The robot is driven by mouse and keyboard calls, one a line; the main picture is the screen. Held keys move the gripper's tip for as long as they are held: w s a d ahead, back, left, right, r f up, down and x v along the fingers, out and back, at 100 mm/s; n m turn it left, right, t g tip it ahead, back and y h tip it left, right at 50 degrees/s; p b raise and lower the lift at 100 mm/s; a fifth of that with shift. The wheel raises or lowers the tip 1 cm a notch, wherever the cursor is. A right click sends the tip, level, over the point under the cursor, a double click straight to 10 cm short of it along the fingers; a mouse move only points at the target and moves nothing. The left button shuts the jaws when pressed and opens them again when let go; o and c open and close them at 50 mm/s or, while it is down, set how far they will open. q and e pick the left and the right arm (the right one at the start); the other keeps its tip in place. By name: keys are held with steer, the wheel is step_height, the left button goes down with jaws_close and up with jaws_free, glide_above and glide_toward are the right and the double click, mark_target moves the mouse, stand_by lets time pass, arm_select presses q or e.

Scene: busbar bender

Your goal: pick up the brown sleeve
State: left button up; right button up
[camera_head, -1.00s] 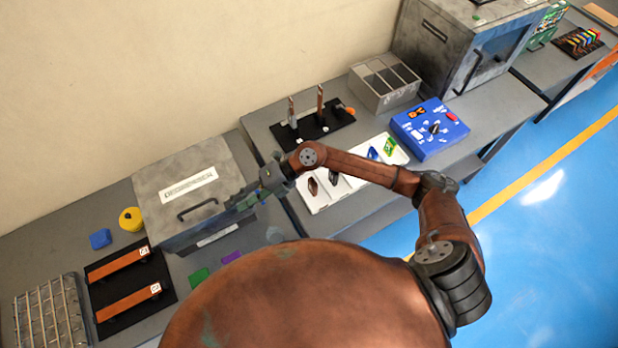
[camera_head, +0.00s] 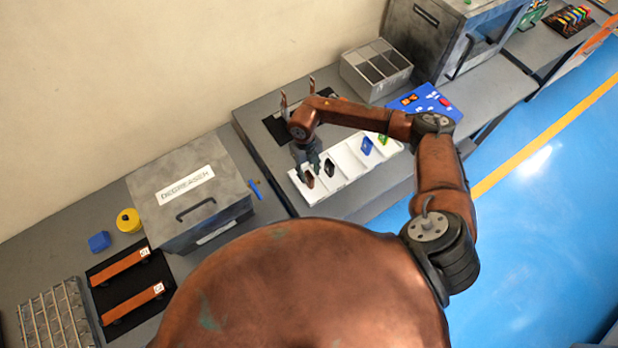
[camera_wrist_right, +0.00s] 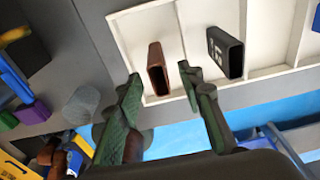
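The brown sleeve (camera_head: 309,180) stands in the leftmost compartment of the white divided tray (camera_head: 340,180). It also shows in the right wrist view (camera_wrist_right: 157,70), as a flat brown tube with its open end toward me. My right gripper (camera_head: 309,168) is over that end of the tray. In the right wrist view the right gripper (camera_wrist_right: 160,80) is open, its two green fingers apart, with the sleeve framed between and beyond their tips. Whether a finger touches it I cannot tell. My left gripper is not in view.
A black sleeve (camera_head: 329,168) stands one compartment to the right, close by; blue (camera_head: 367,145) and green (camera_head: 383,139) pieces are farther along. The grey degreaser box (camera_head: 190,195) is left of the tray.

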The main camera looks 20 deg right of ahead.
steer(key=shift+s+f, duration=0.15)
steer(key=shift+f, duration=1.05)
jaws_close()
steer(key=shift+r, duration=0.1)
